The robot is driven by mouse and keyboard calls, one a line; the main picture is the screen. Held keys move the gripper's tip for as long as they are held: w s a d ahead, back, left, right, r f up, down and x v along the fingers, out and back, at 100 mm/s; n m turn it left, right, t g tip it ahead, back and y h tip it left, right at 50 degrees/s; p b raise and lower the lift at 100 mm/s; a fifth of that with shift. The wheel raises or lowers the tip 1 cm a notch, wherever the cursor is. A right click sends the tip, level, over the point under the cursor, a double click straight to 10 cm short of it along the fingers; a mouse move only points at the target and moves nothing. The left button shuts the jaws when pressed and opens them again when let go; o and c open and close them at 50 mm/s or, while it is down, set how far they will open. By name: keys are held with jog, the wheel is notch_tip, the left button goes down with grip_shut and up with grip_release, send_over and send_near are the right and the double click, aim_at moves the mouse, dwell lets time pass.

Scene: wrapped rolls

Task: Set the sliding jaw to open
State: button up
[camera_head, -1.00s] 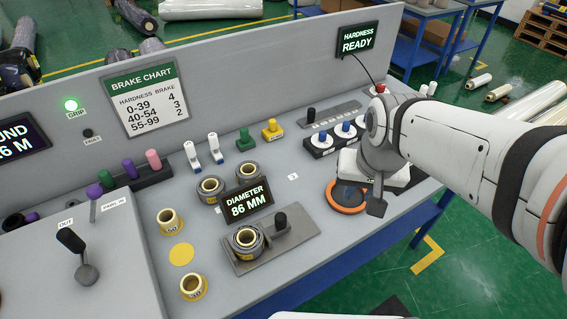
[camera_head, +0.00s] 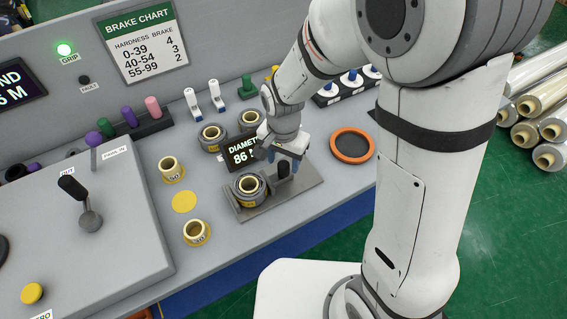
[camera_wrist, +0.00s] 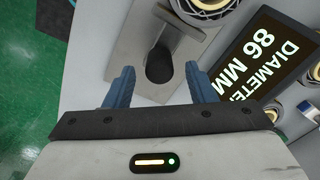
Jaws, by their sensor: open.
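The gauge (camera_head: 300,196) is a grey plate on the bench with a wrapped ring-shaped roll (camera_head: 249,187) at its left end. The sliding jaw's black knob (camera_head: 284,170) stands upright on the plate right of the roll, and it also shows in the wrist view (camera_wrist: 160,66). My gripper (camera_head: 285,160) is above the knob, pointing down. In the wrist view its blue fingers (camera_wrist: 158,72) are apart, one on each side of the knob, with gaps visible. Whether the fingertips reach down beside the knob is hard to tell. The jaw's contact with the roll is partly hidden.
A display reading "DIAMETER 86 MM" (camera_wrist: 268,58) stands close beside my gripper. Two more rolls (camera_head: 212,136) sit behind it. An orange-rimmed round pad (camera_head: 352,146) lies to the right. Yellow-based rings (camera_head: 172,168) and a lever (camera_head: 76,195) are left.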

aim_at(279, 174)
jog(key=shift+f, duration=1.5)
jog(key=shift+c, duration=0.2)
grip_shut()
